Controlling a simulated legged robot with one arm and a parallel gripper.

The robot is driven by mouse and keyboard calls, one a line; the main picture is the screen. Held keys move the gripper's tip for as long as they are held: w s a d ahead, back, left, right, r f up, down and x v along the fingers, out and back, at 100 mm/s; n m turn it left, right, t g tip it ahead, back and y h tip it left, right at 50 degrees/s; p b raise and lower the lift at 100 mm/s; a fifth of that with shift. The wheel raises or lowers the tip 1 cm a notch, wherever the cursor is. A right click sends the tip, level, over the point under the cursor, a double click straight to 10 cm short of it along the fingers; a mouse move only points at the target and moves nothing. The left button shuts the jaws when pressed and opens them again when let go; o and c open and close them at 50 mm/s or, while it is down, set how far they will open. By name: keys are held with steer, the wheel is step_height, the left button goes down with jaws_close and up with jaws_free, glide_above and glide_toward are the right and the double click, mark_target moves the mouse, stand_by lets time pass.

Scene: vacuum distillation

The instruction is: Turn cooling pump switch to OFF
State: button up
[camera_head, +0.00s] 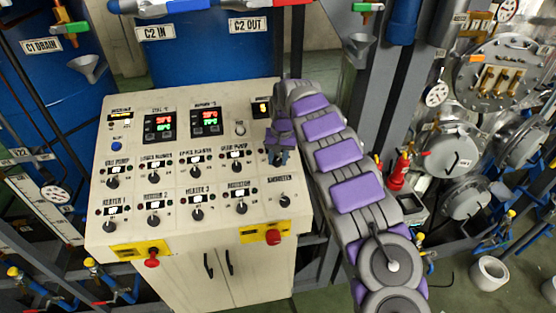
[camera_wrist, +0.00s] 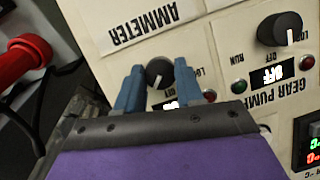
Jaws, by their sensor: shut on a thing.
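The control panel (camera_head: 225,225) is sloped, cream-coloured and carries rows of black rotary switches. My gripper (camera_head: 279,155) is over its right side, to the right of the gear pump switch (camera_head: 237,168). In the wrist view my gripper's two blue fingers (camera_wrist: 159,66) are shut on a black rotary switch (camera_wrist: 160,76), one on each side. Its white mark points roughly down in that view. Its name label is hidden by my gripper, and its small display (camera_wrist: 169,104) is mostly covered. The upside-down ammeter label (camera_wrist: 156,25) lies above it.
In the wrist view the gear pump switch also shows (camera_wrist: 280,33), with its display (camera_wrist: 271,77) reading OFF. A red object (camera_wrist: 24,58) is at the left, past the panel edge. Red stop buttons (camera_head: 152,258) (camera_head: 273,237) are on the panel's front.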

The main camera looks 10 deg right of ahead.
steer(key=n, duration=0.2)
steer(key=n+h+b, duration=0.1)
steer(key=n, duration=0.1)
steer(key=shift+a+h, duration=0.2)
steer(key=shift+h, duration=0.1)
steer(key=shift+r+n+h+b, duration=0.1)
steer(key=shift+n+h+b, duration=0.5)
steer(key=shift+n, duration=1.5)
steer(key=shift+a, duration=0.1)
steer(key=o, duration=1)
steer(key=shift+o, duration=0.2)
step_height(320, 180, up, 17)
steer(key=s+a+p, duration=0.1)
steer(key=a+p, duration=0.2)
steer(key=p, duration=0.1)
steer(key=shift+d, duration=0.1)
